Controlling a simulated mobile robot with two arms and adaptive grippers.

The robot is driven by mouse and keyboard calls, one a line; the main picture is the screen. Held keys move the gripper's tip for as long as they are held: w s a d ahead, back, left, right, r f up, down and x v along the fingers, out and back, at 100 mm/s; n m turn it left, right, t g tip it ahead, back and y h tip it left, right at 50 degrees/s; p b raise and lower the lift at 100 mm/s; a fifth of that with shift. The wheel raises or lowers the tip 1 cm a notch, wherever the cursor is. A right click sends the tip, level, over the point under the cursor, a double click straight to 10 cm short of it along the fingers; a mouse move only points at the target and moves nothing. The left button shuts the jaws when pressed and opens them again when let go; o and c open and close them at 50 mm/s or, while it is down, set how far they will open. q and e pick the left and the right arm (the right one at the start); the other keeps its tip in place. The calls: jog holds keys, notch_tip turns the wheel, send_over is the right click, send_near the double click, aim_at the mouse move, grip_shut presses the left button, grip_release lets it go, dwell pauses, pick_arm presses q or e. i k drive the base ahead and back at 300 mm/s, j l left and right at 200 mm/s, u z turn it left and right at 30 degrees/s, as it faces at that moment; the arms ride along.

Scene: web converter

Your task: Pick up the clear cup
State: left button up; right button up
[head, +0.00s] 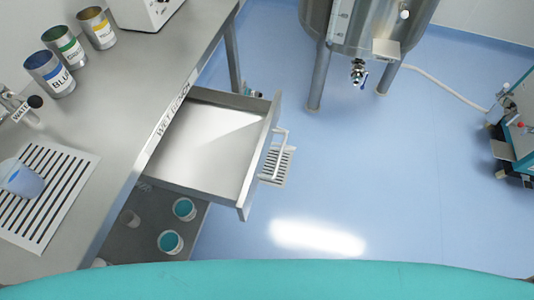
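A translucent pale-blue cup (24,181), which looks like the clear cup, is on the slotted drain grate (75,180) at the left edge of the head view. It appears tilted from this angle, and its left side is close to the picture edge. Neither of my grippers is in view.
An empty drawer (208,148) stands pulled out from the steel counter (150,80). Cans labelled by colour (62,78) stand near a water tap (18,105). Teal-topped tubs (184,209) sit on the lower shelf.

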aim_at(18, 179)
jog(key=u, duration=1.9)
jog(key=j, duration=0.8)
jog(key=k+j+z, duration=0.1)
jog(key=j, duration=0.7)
